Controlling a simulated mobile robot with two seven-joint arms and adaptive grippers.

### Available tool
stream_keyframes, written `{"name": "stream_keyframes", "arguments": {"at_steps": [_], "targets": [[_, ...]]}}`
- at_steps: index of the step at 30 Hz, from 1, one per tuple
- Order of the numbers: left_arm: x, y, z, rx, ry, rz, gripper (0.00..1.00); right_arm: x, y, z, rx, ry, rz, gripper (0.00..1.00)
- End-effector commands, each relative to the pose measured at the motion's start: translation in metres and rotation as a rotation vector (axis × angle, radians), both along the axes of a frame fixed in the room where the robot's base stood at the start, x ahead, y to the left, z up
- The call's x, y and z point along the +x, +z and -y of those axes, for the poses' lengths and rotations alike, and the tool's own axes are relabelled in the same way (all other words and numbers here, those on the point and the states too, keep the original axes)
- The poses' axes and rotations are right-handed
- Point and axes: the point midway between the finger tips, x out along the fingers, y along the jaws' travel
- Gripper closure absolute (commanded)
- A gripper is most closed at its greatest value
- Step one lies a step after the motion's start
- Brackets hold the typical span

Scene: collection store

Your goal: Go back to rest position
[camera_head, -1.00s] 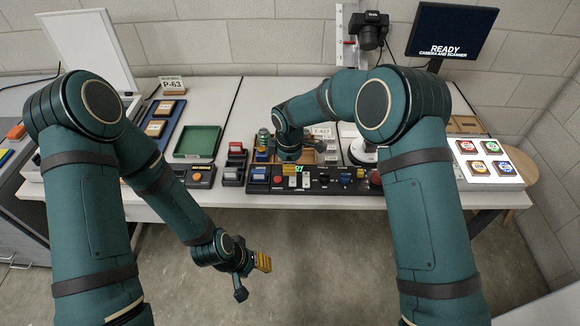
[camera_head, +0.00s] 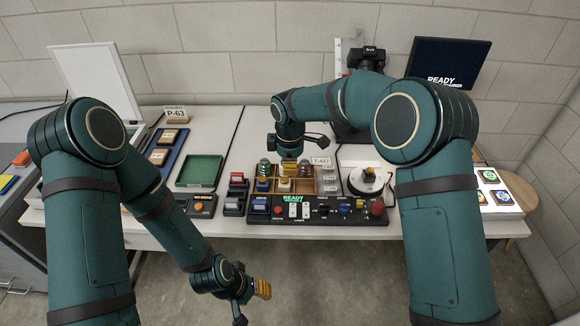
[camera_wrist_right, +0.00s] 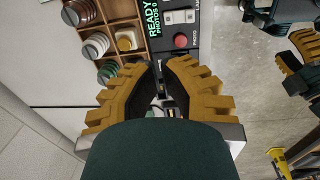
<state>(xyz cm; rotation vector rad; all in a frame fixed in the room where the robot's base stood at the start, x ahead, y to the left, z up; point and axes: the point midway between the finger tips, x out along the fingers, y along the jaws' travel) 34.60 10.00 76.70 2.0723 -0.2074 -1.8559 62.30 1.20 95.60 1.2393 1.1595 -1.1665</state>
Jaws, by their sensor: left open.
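My left gripper (camera_head: 256,289) hangs low in front of the table, over the floor. Its yellow fingers are small here, and it is open with nothing seen in it. My right arm reaches over the table from the right. Its gripper (camera_head: 290,166) points down above the wooden compartment tray (camera_head: 322,187), and its fingers are partly hidden by the wrist. In the right wrist view, the yellow fingers (camera_wrist_right: 159,72) stand a little apart with no object seen between them. The compartment tray (camera_wrist_right: 112,10) lies beyond them at the upper left.
The black control console (camera_head: 325,219) runs along the table's front edge. A green tray (camera_head: 200,170) and a blue tray (camera_head: 150,172) lie at left. A round white stand (camera_head: 367,183) is right of the compartments, before a camera (camera_head: 366,58). Floor is free in front.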

Motion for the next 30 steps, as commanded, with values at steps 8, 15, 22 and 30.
{"name": "stream_keyframes", "arguments": {"at_steps": [8, 15, 22, 30], "targets": [[0.000, 0.000, 0.000, 0.000, 0.000, 0.000, 0.53, -0.001, -0.004, 0.001, 0.006, -0.011, -0.003, 1.00], [0.000, 0.000, 0.000, 0.000, 0.000, 0.000, 0.53, -0.043, -0.075, 0.022, 0.143, -0.277, -0.070, 1.00], [0.000, 0.000, 0.000, 0.000, 0.000, 0.000, 0.53, -0.130, -0.153, 0.055, 0.322, -0.807, -0.171, 1.00], [0.000, 0.000, 0.000, 0.000, 0.000, 0.000, 0.53, -0.236, -0.188, 0.094, 0.413, -1.429, -0.241, 1.00]]}}
